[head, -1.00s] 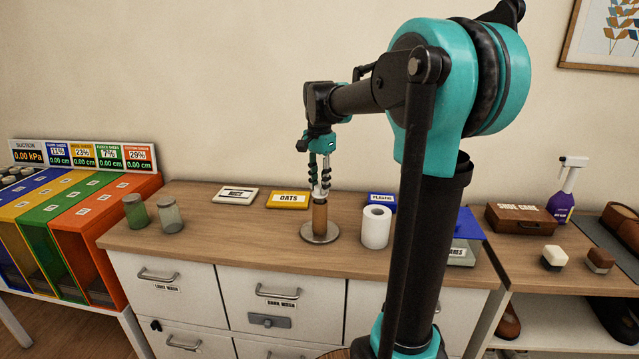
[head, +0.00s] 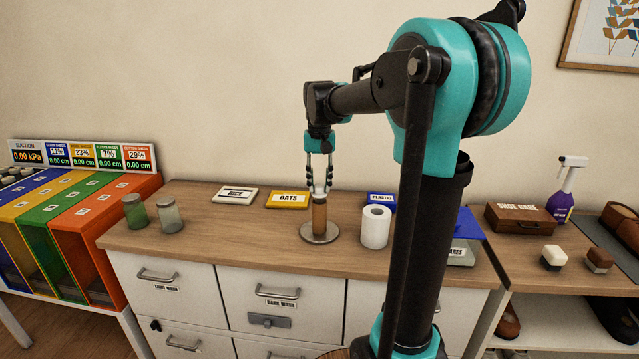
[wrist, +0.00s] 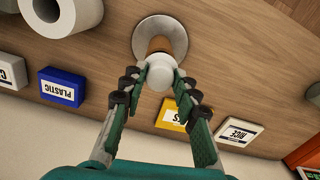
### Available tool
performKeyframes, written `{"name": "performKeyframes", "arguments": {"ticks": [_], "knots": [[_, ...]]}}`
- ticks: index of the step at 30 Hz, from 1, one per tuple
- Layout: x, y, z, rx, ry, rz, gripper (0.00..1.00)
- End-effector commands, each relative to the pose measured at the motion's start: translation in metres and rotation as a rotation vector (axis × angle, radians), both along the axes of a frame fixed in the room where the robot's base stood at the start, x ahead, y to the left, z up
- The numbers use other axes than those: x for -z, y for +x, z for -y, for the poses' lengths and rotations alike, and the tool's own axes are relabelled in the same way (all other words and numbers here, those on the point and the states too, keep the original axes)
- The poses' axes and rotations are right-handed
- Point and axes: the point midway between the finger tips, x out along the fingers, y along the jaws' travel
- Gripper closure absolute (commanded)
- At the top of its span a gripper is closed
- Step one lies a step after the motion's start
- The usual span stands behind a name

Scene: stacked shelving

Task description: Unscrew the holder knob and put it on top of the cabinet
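The holder (head: 319,238) stands upright on the cabinet top, with a round metal base and a brown upright core. The white knob (head: 319,190) sits at its upper end. In the wrist view the knob (wrist: 160,72) lies between my fingertips, in line with the brown core. My gripper (wrist: 161,80) points down, with a green fingertip against each side of the knob. In the head view my gripper (head: 319,186) is directly above the holder. The thread under the knob is hidden. The wooden cabinet top (head: 260,233) has bare room around the holder.
A white paper roll (head: 376,227) stands close to the right of the holder. Rice (head: 235,195), oats (head: 287,200) and plastic (head: 381,201) labels lie along the back. Two jars (head: 169,216) stand at the left end. The front middle of the top is clear.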

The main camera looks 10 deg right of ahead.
Motion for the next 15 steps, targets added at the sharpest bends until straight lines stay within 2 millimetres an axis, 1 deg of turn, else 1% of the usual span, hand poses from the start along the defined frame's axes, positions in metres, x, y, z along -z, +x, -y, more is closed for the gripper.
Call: {"name": "performKeyframes", "arguments": {"ticks": [1, 3, 4, 15], "knots": [[0.0018, -0.0017, 0.0000, 0.000, 0.001, -0.003, 0.63], [0.0016, -0.0017, -0.0001, 0.001, 0.001, -0.003, 0.54], [0.0015, -0.0016, -0.0001, 0.001, 0.001, -0.003, 0.52], [-0.0005, -0.0005, -0.0001, 0.002, 0.000, -0.001, 0.52]]}}
